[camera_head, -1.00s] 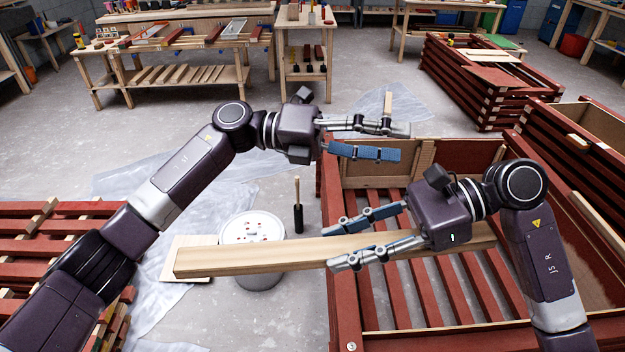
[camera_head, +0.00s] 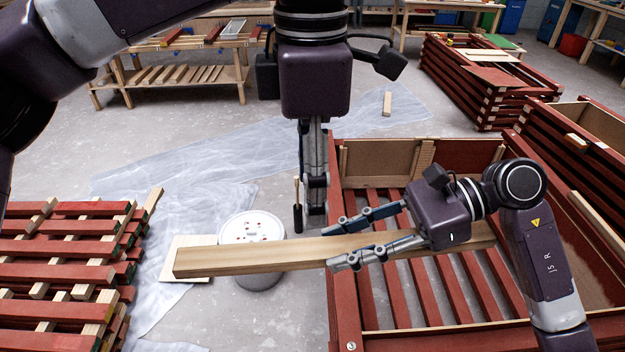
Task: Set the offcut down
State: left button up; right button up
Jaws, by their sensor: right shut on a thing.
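My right gripper (camera_head: 331,245) is shut on a long bare-wood batten (camera_head: 240,257), held level with its left end reaching over a round bucket. Its right part passes under the gripper and over the red slatted crate. A short bare-wood block (camera_head: 387,104) lies on the sheeting on the floor farther back; I cannot tell which piece is the offcut. My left gripper (camera_head: 314,208) points straight down near the crate's back left corner. Its fingers show edge-on, with nothing visible in them, so their opening is unclear.
The bucket (camera_head: 260,280) has a white, red-spotted top. The red crate (camera_head: 343,300) is at right, stacked red slats (camera_head: 60,250) at left. Plastic sheeting (camera_head: 220,170) covers floor between. A workbench (camera_head: 180,52) stands at back.

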aim_at(312, 247)
pick_arm(q)
notch_tip(312, 247, down, 12)
jog(key=shift+r, duration=0.1)
dwell(0.4)
jog(key=c, duration=1.3)
jog(key=shift+c, duration=0.5)
pick_arm(e)
jog(key=o, duration=1.4)
